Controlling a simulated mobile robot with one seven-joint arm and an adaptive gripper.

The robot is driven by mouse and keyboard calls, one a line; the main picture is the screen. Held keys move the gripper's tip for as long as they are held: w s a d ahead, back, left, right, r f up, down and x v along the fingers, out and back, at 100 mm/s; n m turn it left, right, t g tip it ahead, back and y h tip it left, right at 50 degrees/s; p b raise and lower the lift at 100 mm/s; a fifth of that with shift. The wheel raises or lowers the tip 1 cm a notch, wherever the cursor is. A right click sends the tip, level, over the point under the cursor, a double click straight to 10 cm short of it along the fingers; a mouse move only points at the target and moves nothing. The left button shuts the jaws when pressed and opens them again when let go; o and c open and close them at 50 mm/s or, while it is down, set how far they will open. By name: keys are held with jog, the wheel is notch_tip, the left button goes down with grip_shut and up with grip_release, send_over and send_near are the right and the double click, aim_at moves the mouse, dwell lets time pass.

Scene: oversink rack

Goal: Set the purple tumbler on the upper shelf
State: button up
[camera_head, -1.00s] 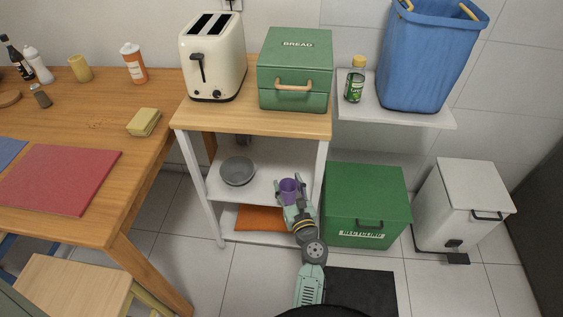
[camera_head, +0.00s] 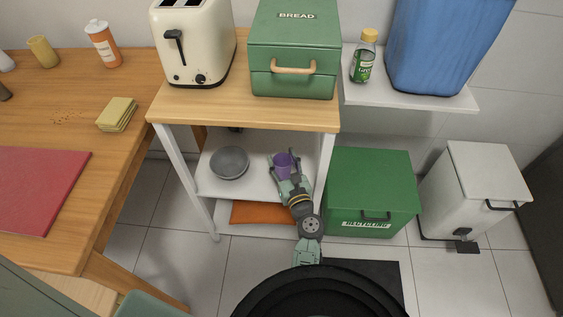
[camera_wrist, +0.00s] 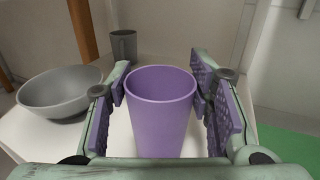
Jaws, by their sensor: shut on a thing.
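The purple tumbler (camera_head: 282,167) is upright between the fingers of my gripper (camera_head: 284,160), inside the rack under its wooden top. In the wrist view the tumbler (camera_wrist: 160,118) stands in the middle, its open mouth up, with a finger pad on each side. My gripper (camera_wrist: 160,95) is shut on it. The white upper shelf (camera_head: 243,187) is beneath and around the tumbler. I cannot tell whether the tumbler's base touches the shelf; its bottom is hidden by my gripper.
A grey bowl (camera_wrist: 58,92) is on the shelf left of the tumbler; a dark grey mug (camera_wrist: 124,46) stands behind. A white rack post (camera_head: 325,165) is close on the right, with the green recycling bin (camera_head: 370,190) beyond. An orange item (camera_head: 262,212) lies on the lower shelf.

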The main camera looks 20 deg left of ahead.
jog(key=shift+f, duration=0.25)
jog(key=shift+f, duration=0.15)
jog(key=o, duration=1.1)
